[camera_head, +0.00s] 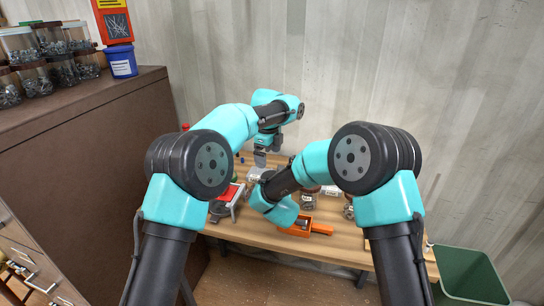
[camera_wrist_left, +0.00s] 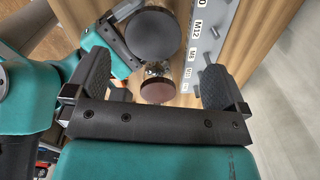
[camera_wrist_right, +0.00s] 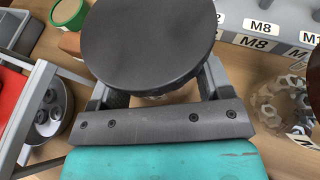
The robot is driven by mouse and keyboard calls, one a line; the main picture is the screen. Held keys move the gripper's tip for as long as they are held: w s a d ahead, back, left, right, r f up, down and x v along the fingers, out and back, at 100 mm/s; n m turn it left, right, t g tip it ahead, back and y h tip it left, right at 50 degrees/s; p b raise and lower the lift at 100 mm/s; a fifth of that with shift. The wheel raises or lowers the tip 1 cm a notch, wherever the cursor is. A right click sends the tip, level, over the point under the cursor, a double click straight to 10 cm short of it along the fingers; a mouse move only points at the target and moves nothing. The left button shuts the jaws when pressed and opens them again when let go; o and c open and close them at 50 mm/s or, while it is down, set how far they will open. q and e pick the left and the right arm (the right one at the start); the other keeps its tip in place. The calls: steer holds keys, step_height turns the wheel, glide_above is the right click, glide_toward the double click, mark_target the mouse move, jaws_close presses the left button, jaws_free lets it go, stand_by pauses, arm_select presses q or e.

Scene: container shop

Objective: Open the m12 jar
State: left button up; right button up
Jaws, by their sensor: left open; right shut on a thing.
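A jar with a wide black lid (camera_wrist_right: 150,40) stands between the fingers of my right gripper (camera_wrist_right: 158,95), which is shut on its body below the lid. The same black lid shows in the left wrist view (camera_wrist_left: 153,33). My left gripper (camera_wrist_left: 147,82) is open, its fingers spread wide, with the black lid beyond them, apart from it. In the head view my left gripper (camera_head: 262,158) is above the table at the centre. The held jar's label is hidden, so I cannot read whether it is the m12 jar.
A brown-lidded jar (camera_wrist_left: 158,92) stands near the held jar. A grey rack (camera_wrist_right: 262,40) carries size labels, including M8. A red-and-grey device (camera_wrist_right: 20,95) is at the left. An orange scoop (camera_head: 308,228) lies near the table's front. A green bin (camera_head: 468,272) stands at the right.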

arm_select(q)
steer(key=m, duration=0.4)
steer(key=shift+s+d, duration=0.15)
steer(key=shift+d, duration=0.05)
steer(key=m, duration=0.4)
steer(key=shift+s+d, duration=0.1)
steer(key=shift+d, duration=0.05)
steer(key=m, duration=0.3)
steer(key=shift+s+d+m, duration=0.15)
steer(key=shift+m, duration=0.25)
steer(key=m, duration=0.3)
steer(key=shift+s+d+m, duration=0.1)
steer(key=shift+d+m, duration=0.05)
steer(key=shift+m, duration=0.25)
steer(key=shift+f, duration=0.15)
steer(key=shift+f, duration=3.9)
steer(key=shift+c, duration=0.3)
